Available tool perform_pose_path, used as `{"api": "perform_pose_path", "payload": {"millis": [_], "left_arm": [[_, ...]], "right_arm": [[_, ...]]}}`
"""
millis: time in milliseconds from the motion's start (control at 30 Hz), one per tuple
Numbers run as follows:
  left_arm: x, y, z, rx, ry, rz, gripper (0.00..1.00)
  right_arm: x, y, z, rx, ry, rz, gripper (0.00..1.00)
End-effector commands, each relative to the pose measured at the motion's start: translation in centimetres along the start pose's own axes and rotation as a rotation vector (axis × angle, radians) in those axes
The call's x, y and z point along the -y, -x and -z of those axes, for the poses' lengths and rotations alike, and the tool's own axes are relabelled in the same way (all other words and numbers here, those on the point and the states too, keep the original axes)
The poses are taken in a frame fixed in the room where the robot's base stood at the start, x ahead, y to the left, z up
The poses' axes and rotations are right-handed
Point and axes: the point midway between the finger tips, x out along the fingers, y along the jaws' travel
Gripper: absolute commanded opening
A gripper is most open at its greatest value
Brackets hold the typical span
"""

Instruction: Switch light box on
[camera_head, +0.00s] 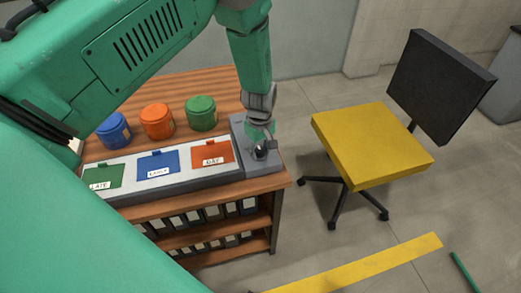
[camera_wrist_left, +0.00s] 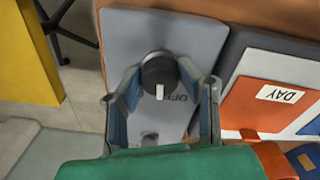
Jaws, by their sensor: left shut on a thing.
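The light box (camera_head: 180,183) is a long grey unit on the wooden bench, with a pale top carrying green, blue and red panels. At its right end is a grey control plate (camera_wrist_left: 125,40) with partly hidden lettering that looks like "OFF". A round black knob (camera_wrist_left: 155,68) with a white pointer mark is on this plate. My left gripper (camera_head: 260,148) points down at the plate. In the left wrist view its two fingers (camera_wrist_left: 162,85) are on either side of the knob, shut on it. My right gripper is not in view.
Blue, orange and green jars (camera_head: 201,113) stand behind the light box. Shelves of black binders (camera_head: 212,213) are under the bench. A yellow swivel chair (camera_head: 370,143) stands to the right, with open floor around it. A yellow strip (camera_head: 365,265) lies on the floor.

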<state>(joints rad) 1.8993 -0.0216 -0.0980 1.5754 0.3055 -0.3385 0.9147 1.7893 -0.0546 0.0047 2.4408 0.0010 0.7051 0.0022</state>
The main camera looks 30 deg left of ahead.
Motion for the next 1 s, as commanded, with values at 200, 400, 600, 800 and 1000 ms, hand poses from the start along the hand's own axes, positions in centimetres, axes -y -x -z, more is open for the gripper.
{"api": "perform_pose_path", "payload": {"millis": [200,400,600,800,1000], "left_arm": [[-0.27,0.14,0.17,-0.004,-0.204,-0.007,0.02],[-0.30,0.16,0.16,-0.005,-0.373,-0.007,0.02],[-0.32,0.18,0.19,-0.006,-0.503,-0.007,0.02],[-0.34,0.21,0.21,-0.007,-0.584,-0.007,0.02],[-0.36,0.23,0.22,-0.008,-0.622,-0.008,0.02]], "right_arm": [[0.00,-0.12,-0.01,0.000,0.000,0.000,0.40],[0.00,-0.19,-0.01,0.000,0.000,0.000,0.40],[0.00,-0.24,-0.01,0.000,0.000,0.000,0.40],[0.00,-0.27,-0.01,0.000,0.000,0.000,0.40],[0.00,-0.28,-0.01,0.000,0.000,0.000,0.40]]}}
